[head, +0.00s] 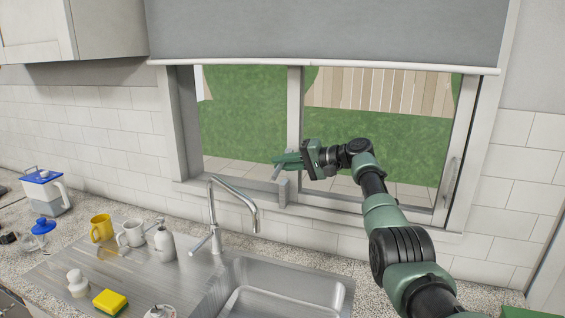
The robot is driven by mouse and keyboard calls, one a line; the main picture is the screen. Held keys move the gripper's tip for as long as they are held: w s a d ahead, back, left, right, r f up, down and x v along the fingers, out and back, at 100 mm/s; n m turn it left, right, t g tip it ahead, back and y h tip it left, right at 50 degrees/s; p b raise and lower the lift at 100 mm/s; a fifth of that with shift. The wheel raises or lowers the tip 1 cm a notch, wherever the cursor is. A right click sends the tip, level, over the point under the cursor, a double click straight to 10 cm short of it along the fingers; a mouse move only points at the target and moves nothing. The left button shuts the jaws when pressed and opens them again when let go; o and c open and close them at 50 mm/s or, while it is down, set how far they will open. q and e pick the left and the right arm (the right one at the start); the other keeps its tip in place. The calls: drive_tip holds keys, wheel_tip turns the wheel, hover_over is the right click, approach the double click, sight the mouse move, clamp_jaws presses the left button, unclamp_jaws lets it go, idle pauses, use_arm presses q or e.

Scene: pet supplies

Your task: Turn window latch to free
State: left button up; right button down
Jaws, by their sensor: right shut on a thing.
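The window latch (283,192) is a small grey fitting low on the window's middle upright. A thin grey lever (276,173) shows just above it, under my fingers. My right gripper (281,161) reaches in from the right and is shut on the latch lever. The fingers hide the lever's upper end. The latch's exact angle is hard to read at this size. My left gripper is not in view.
A grey blind (330,30) hangs over the window's top. A tall faucet (215,215) stands below, by the steel sink (290,280). Yellow mug (101,228), white mug (131,233), soap bottle (165,243) and sponge (110,301) sit at left. A handle (450,178) is on the right frame.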

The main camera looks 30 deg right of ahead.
drive_tip(key=shift+r, duration=0.1)
idle(0.3)
drive_tip(key=c, duration=1.7)
unclamp_jaws()
drive_tip(key=shift+d, duration=0.1)
drive_tip(key=b+v, duration=0.3)
drive_tip(key=v, duration=0.4)
drive_tip(key=shift+s+b, duration=0.3)
drive_tip(key=shift+b, duration=0.05)
drive_tip(key=shift+d, duration=0.15)
